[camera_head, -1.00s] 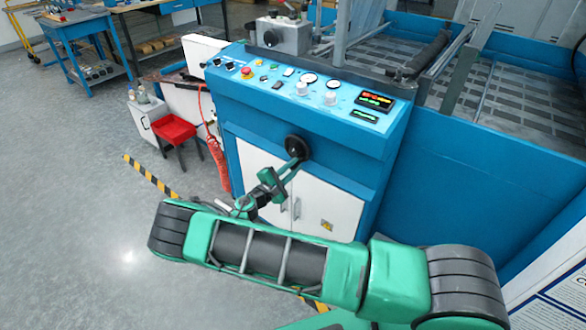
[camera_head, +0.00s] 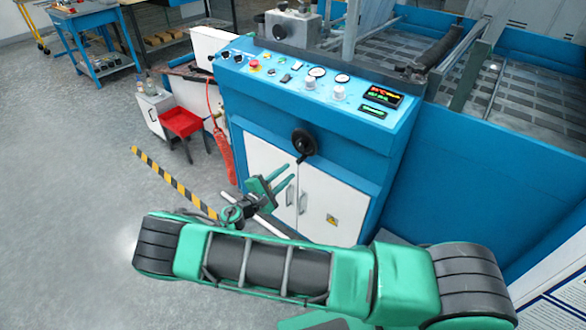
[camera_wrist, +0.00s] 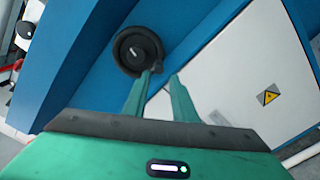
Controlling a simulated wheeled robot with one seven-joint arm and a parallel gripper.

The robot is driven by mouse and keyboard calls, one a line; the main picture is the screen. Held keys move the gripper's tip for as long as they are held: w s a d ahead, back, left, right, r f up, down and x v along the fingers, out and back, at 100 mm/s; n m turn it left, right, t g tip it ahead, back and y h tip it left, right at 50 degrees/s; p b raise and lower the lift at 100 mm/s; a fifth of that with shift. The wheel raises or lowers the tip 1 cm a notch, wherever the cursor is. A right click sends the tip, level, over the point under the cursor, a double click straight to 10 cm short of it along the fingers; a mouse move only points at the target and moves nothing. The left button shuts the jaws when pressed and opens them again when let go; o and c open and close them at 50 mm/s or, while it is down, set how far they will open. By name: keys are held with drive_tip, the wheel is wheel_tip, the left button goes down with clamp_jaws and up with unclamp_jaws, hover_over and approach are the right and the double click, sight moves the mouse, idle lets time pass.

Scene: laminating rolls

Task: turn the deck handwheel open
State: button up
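The deck handwheel (camera_head: 304,142) is a small black wheel on the blue front of the machine, above the white cabinet doors. In the wrist view the handwheel (camera_wrist: 132,46) shows its round rim, a pale mark on its hub and a dark grip knob (camera_wrist: 157,68) at its lower right edge. My gripper (camera_head: 288,173) is green and sits below and in front of the wheel, apart from it in the head view. In the wrist view my gripper (camera_wrist: 161,77) has its two fingers spread with an empty gap, their tips near the knob. Contact with the knob cannot be told.
The blue control panel (camera_head: 320,88) with dials and lit displays is above the wheel. White cabinet doors (camera_head: 335,209) with handles are below it. A striped floor line (camera_head: 175,183) crosses open floor.

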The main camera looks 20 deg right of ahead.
drive_tip(key=shift+v, duration=1.15)
